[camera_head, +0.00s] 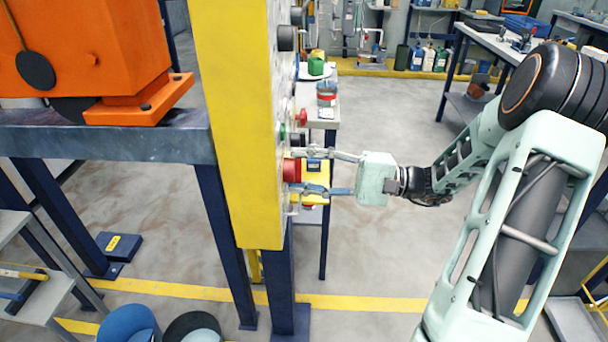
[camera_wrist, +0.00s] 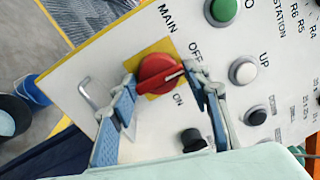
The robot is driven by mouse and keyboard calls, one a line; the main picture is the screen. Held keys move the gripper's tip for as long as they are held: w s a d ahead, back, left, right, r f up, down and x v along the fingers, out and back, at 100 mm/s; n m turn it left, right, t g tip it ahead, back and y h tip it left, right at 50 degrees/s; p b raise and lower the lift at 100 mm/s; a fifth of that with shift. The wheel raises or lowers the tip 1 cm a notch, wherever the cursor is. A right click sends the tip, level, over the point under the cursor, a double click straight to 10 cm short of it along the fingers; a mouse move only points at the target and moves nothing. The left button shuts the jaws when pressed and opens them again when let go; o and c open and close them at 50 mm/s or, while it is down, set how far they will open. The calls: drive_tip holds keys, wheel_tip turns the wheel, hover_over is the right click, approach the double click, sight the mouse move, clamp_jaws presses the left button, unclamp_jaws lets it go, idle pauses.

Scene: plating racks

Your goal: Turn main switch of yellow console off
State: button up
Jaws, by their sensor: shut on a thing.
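The yellow console (camera_head: 237,120) stands upright left of centre in the head view, its panel seen nearly edge-on. In the wrist view its white panel (camera_wrist: 85,60) carries the red main switch (camera_wrist: 152,66) on a yellow square, under the label MAIN. The switch's white mark points right, between the words OFF and ON. My gripper (camera_head: 294,172) reaches the panel from the right. In the wrist view my gripper (camera_wrist: 163,82) has one blue-grey finger on each side of the red knob and is shut on it. The fingers hide parts of the knob's edges.
A green button (camera_wrist: 221,10), a white button (camera_wrist: 243,70), a black button (camera_wrist: 255,115) and a black knob (camera_wrist: 192,140) sit close by. A metal handle (camera_wrist: 98,95) is left of the switch. An orange machine (camera_head: 90,50) stands left of the console.

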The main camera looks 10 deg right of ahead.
drive_tip(key=shift+s+f+n, duration=0.1)
drive_tip(key=shift+f+n, duration=0.15)
drive_tip(key=shift+n, duration=0.25)
drive_tip(key=o, duration=0.9)
drive_tip(key=shift+r, duration=0.1)
drive_tip(key=shift+o, duration=0.2)
drive_tip(key=shift+d, duration=0.1)
drive_tip(key=v, duration=1.2)
